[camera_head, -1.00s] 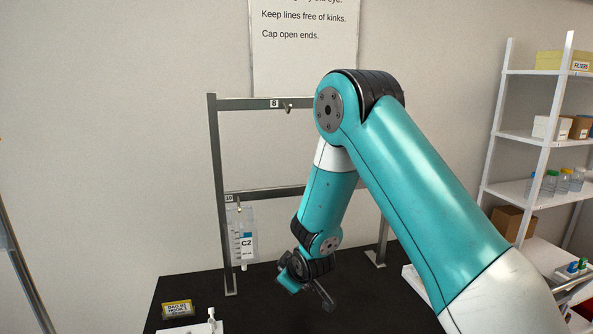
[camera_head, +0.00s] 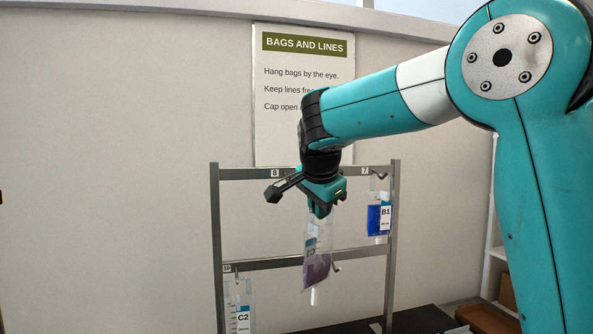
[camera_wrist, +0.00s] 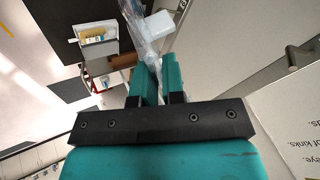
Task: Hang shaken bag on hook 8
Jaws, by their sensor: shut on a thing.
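My gripper (camera_head: 320,209) is shut on the top of a clear bag with purple liquid (camera_head: 317,268). The bag hangs down from it, slightly tilted, in front of the rack (camera_head: 216,225). In the wrist view, the gripper's teal fingers (camera_wrist: 160,85) pinch the clear bag's top (camera_wrist: 146,48). The label of hook 8 (camera_head: 274,173) is on the rack's upper bar, just left of my gripper. Hook 8 itself is hidden behind my gripper, so I cannot tell how far the bag is from it.
Bag B1 with blue liquid (camera_head: 379,218) hangs at the upper right, under hook 7 (camera_head: 380,176). Bag C2 (camera_head: 243,318) hangs at the lower left by label 10. An empty hook (camera_head: 337,268) sits on the lower bar. A wall sign (camera_head: 302,60) is behind.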

